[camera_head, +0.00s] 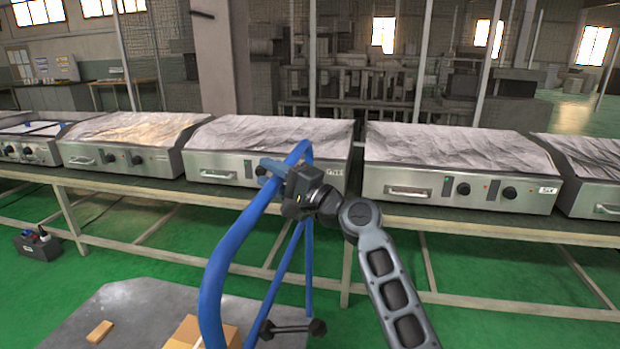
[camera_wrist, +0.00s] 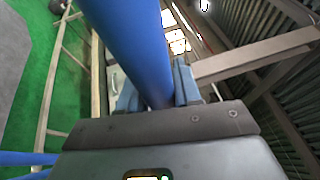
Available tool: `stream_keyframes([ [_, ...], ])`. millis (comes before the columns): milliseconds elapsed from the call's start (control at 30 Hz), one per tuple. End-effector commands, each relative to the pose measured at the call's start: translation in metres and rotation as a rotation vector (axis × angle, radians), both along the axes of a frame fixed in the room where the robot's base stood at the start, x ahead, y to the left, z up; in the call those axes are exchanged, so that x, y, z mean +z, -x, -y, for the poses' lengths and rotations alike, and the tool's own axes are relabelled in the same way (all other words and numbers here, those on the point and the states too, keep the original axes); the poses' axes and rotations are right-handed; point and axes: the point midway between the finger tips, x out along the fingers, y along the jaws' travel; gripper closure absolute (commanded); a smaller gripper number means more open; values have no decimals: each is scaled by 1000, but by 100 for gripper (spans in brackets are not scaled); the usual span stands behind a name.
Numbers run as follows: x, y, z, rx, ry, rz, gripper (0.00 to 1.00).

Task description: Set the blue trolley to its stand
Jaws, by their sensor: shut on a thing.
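The blue trolley shows as a bent blue tube handle (camera_head: 217,265) in the head view, curving up from the bottom middle. My gripper (camera_head: 287,178) is shut on the upper part of this tube, in front of the bench. In the wrist view the thick blue tube (camera_wrist: 128,45) runs between the two blue-grey fingers of my gripper (camera_wrist: 156,92). A grey plate (camera_head: 135,310) at the lower left seems to be the trolley's bed, but its join to the handle is out of view. I cannot make out which thing is the stand.
A long metal-framed bench (camera_head: 390,222) crosses the view behind the handle, bearing several steel griddles (camera_head: 455,190). A cardboard box (camera_head: 190,332) and a small wooden block (camera_head: 100,331) lie on the plate. A dark caddy (camera_head: 38,245) stands at left. Green floor (camera_head: 480,325) is open at lower right.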

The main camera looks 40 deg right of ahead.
Motion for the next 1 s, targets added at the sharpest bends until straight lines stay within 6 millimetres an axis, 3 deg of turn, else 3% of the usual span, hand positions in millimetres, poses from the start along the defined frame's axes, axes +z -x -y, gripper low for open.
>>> stream_keyframes([
  [100, -1, -29, -27, 11, 2, -1, 100],
  [600, -3, -132, -107, 8, 2, -1, 100],
  [800, -2, -158, -128, 8, 1, -1, 100],
  [1000, -2, -173, -138, 6, 1, -2, 100],
])
